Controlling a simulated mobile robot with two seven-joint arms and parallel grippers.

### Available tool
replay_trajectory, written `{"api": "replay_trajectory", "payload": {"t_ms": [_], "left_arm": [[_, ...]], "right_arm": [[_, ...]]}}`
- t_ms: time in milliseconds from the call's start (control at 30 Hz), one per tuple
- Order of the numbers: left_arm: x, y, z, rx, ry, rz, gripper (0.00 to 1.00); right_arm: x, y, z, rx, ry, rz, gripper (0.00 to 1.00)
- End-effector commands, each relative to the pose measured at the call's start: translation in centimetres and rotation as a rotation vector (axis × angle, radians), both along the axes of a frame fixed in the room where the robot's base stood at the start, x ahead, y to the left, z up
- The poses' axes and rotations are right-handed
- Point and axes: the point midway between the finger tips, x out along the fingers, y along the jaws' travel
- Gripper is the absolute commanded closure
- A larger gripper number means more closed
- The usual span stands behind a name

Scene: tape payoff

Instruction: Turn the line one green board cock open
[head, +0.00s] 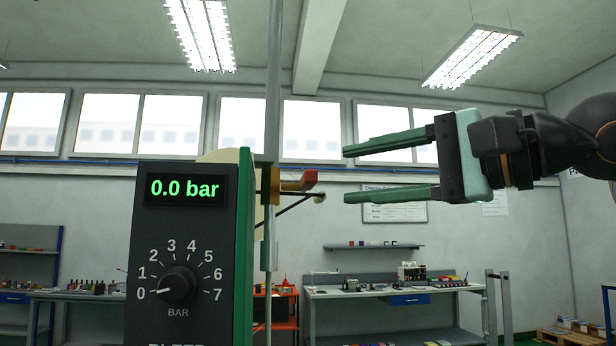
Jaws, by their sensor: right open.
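A green board (245,255) shows nearly edge-on at the right side of a dark gauge panel. A small brass cock (267,186) sits beside the board's edge at a thin upright pipe. Its red lever (300,181) sticks out to the right, roughly level. My right gripper (344,174) comes in from the right with its fingers pointing left, open and empty. Its fingertips are a little right of the lever's end and apart from it in the picture; the depth between them is hard to tell. My left gripper is not in view.
The dark panel (186,235) has a display reading 0.0 bar and a knob (178,284) pointing at 0. A dark rod with a round end (320,196) juts out just below the lever. Workbenches (395,291) stand along the back wall. The space around my right gripper looks clear.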

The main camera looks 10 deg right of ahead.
Motion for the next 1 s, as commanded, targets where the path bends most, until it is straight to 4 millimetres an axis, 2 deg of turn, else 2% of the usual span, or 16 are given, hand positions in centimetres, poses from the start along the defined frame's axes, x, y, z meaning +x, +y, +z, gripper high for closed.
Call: {"api": "replay_trajectory", "payload": {"t_ms": [33,200,400,800,867,1000], "left_arm": [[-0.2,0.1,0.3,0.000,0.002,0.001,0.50],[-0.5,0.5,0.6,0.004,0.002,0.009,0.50],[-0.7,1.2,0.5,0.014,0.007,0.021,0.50],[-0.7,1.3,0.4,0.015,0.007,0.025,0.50],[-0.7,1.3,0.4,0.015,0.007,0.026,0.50],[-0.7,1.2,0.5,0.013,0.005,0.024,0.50]], "right_arm": [[0.8,1.0,0.1,-0.001,0.003,0.002,0.47],[3.2,3.4,0.1,0.000,0.003,0.003,0.47],[5.1,5.2,0.1,0.002,0.002,0.003,0.47],[5.8,5.8,0.0,0.003,0.001,0.002,0.47],[5.8,5.8,0.0,0.002,0.002,0.002,0.52],[5.7,5.8,0.0,0.002,0.002,0.002,0.68]]}}
